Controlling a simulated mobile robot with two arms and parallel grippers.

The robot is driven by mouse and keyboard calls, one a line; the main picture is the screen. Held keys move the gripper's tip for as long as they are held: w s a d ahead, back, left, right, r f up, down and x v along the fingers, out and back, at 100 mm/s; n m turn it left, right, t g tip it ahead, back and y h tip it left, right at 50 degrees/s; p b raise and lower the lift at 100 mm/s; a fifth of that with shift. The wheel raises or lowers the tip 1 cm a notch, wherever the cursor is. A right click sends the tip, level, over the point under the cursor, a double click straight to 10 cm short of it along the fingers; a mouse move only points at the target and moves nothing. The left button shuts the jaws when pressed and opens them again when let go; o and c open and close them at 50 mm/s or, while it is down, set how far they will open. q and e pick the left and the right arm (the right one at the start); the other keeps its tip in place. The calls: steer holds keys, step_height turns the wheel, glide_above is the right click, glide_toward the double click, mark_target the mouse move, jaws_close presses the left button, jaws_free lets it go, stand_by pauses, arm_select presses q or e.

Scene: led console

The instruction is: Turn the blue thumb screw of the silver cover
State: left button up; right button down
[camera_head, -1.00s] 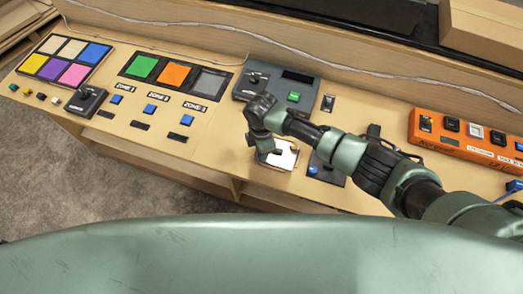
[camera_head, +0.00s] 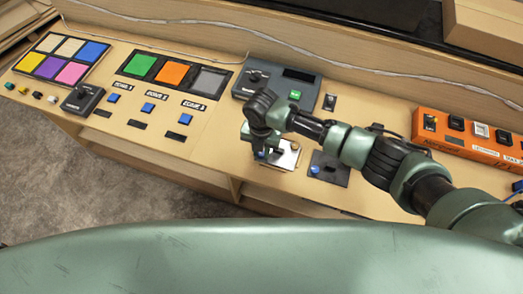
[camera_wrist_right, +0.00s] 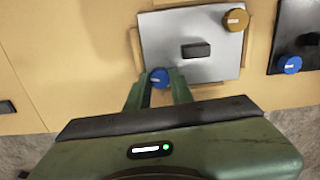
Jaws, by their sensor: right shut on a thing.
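The silver cover (camera_wrist_right: 208,50) is a square plate on the console's front edge, with a dark handle in its middle. It also shows in the head view (camera_head: 281,161). Its blue thumb screw (camera_wrist_right: 159,77) sits at the lower left corner in the right wrist view. A yellow-orange thumb screw (camera_wrist_right: 236,19) sits at the opposite corner. My right gripper (camera_wrist_right: 158,84) is shut on the blue thumb screw, one finger on each side. My left gripper is not in view.
A black cover (camera_head: 331,169) with its own blue screw (camera_wrist_right: 293,64) lies just right of the silver one. A grey box (camera_head: 276,88) with a green button stands behind my right gripper. An orange switch box (camera_head: 466,135) stands at the right.

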mark_target(262, 154)
steer(key=shift+s+d+f+n+b, duration=0.1)
steer(key=shift+f+n+b, duration=0.05)
steer(key=shift+n, duration=0.45)
steer(key=shift+s+f+n+b, duration=0.1)
steer(key=shift+n+b, duration=0.05)
steer(key=shift+n, duration=0.45)
steer(key=c, duration=1.5)
jaws_free()
steer(key=shift+w+r, duration=0.2)
steer(key=shift+r, duration=0.15)
step_height(262, 154, up, 7)
steer(key=shift+s+r+b, duration=0.1)
steer(key=shift+r+b, duration=0.05)
steer(key=shift+b, duration=0.4)
